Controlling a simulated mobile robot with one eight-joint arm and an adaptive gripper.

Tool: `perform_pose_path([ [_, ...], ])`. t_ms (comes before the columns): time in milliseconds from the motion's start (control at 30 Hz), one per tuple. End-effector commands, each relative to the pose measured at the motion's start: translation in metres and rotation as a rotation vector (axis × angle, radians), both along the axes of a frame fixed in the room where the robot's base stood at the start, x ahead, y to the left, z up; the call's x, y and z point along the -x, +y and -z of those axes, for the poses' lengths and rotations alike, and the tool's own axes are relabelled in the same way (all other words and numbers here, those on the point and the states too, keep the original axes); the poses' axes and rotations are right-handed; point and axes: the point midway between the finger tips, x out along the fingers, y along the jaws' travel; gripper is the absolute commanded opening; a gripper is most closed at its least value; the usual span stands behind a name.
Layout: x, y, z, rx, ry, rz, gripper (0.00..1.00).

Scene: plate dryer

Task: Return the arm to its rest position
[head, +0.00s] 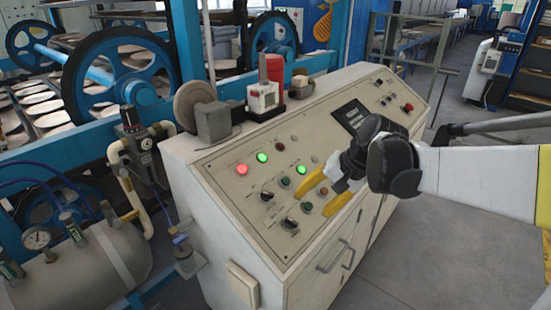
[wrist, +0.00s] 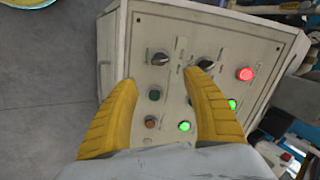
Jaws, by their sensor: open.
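My gripper (head: 322,194) is open and empty, with its two yellow fingers apart above the sloped face of the cream control panel (head: 217,170). In the wrist view the yellow fingers of my gripper (wrist: 165,95) frame dark and brown buttons on the panel (wrist: 170,25). I cannot tell whether a fingertip touches the panel. My dark wrist and white arm reach in from the right in the head view. Part of the panel behind the wrist and fingers is hidden.
The panel has a lit red lamp (head: 242,169), lit green lamps (head: 262,157) and black knobs (head: 267,195). A small white device (head: 262,97) stands on its top edge. Blue machinery (head: 110,60) and a tank (head: 85,265) are at left. Grey floor (head: 425,250) is clear at right.

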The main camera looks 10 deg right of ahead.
Motion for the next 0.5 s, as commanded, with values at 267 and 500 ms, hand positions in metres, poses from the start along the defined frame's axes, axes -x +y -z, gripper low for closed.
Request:
perform_pose_path([
  [267,0.038,0.019,-0.013,0.125,-0.058,-0.073,0.58],
  [500,0.113,0.04,-0.02,0.389,-0.205,-0.247,0.58],
])
